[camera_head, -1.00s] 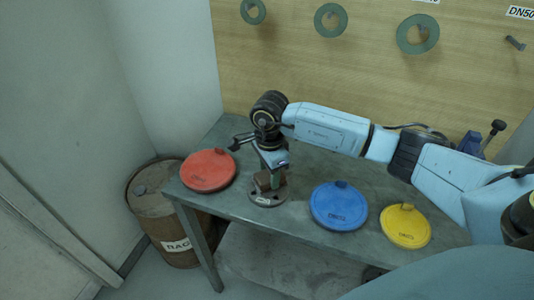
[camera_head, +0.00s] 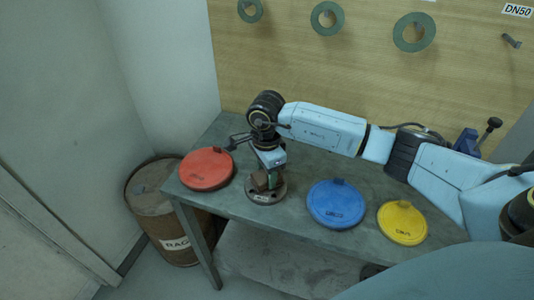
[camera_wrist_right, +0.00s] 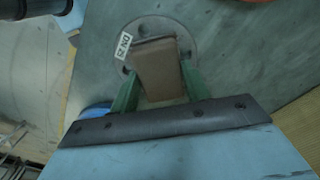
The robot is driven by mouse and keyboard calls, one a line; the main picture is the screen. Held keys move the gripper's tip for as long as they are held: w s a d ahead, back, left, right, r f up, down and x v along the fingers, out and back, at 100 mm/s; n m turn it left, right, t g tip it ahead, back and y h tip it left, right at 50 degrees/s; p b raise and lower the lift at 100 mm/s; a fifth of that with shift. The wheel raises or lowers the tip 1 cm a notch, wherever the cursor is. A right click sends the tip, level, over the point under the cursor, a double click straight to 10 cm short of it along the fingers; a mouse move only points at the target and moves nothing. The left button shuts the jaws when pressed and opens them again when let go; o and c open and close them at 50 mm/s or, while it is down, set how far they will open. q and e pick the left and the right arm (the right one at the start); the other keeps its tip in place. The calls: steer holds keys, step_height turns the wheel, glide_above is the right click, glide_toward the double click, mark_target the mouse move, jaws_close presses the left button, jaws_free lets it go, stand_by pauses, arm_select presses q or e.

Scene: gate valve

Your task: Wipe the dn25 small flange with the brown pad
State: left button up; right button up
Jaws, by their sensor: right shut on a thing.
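The dn25 small flange (camera_head: 265,195) is a dark grey disc lying on the bench. It also shows in the right wrist view (camera_wrist_right: 186,43), with a white "DN 25" label (camera_wrist_right: 123,45) at its edge. My right gripper (camera_head: 266,177), with green fingers, points down over the flange. It is shut on the brown pad (camera_wrist_right: 158,68), a brown block that covers part of the flange. In the head view the pad (camera_head: 258,181) is at the flange's face; whether it touches is hard to tell. My left gripper is not in view.
The bench (camera_head: 290,210) also holds a red disc (camera_head: 206,170) at left, a blue disc (camera_head: 335,206) and a yellow disc (camera_head: 402,224) at right. A rusty drum (camera_head: 160,210) labelled RAG stands left of the bench. Green rings (camera_head: 414,32) hang on the back board.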

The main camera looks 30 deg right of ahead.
steer(key=shift+s+a, duration=0.35)
steer(key=shift+s+r+p, duration=0.2)
steer(key=shift+r+p, duration=0.1)
steer(key=shift+p, duration=0.05)
step_height(320, 180, up, 2)
steer(key=shift+r, duration=0.15)
steer(key=shift+w+r+p, duration=0.2)
steer(key=shift+r+p, duration=0.7)
steer(key=shift+p, duration=0.1)
steer(key=shift+r+p, duration=0.95)
steer(key=shift+r, duration=0.75)
